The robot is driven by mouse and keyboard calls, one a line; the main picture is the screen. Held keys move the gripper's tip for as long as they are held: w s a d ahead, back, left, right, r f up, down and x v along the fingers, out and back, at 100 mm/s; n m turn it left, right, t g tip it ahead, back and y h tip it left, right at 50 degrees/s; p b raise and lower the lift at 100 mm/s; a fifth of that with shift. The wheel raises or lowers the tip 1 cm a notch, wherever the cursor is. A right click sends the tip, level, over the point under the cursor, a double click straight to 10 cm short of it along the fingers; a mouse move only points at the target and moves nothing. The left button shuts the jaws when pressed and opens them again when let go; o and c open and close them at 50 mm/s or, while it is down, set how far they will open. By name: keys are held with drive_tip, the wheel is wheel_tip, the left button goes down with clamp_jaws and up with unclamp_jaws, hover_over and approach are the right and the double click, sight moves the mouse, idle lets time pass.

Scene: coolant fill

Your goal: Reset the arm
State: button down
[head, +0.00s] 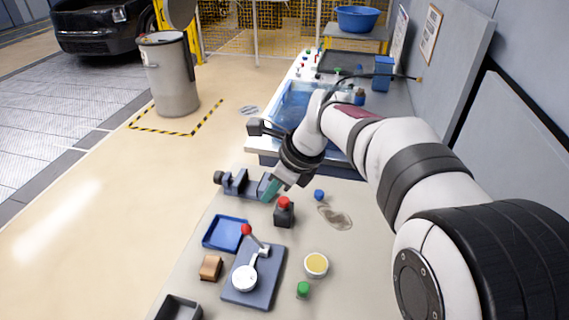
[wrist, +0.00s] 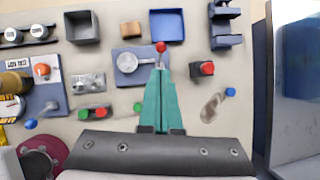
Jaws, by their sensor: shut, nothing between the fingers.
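My gripper (head: 268,192) has teal fingers, shut with nothing between them. In the wrist view the shut fingers of my gripper (wrist: 160,72) point toward the red-knobbed lever (wrist: 160,47) on a blue-grey plate (wrist: 128,53). The fingers hide part of the bench.
The vise (head: 240,183), a blue tray (head: 226,234), a tan block (head: 210,267), a yellow-filled dish (head: 316,264), a green-capped item (head: 303,289) and a blue cap (head: 319,195) are on the bench. A blue basin (head: 292,100) lies behind. A wall stands right.

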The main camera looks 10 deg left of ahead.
drive_tip(key=s+d+f+n+g+h, duration=0.1)
drive_tip(key=s+d+f+n, duration=0.1)
drive_tip(key=s+d+n, duration=0.5)
drive_tip(key=s+d+f+n+h, duration=0.2)
drive_tip(key=s+d+n, duration=0.5)
drive_tip(key=s+d, duration=0.6)
drive_tip(key=s, duration=0.7)
drive_tip(key=shift+s+f+g, duration=0.2)
drive_tip(key=shift+s+g, duration=0.2)
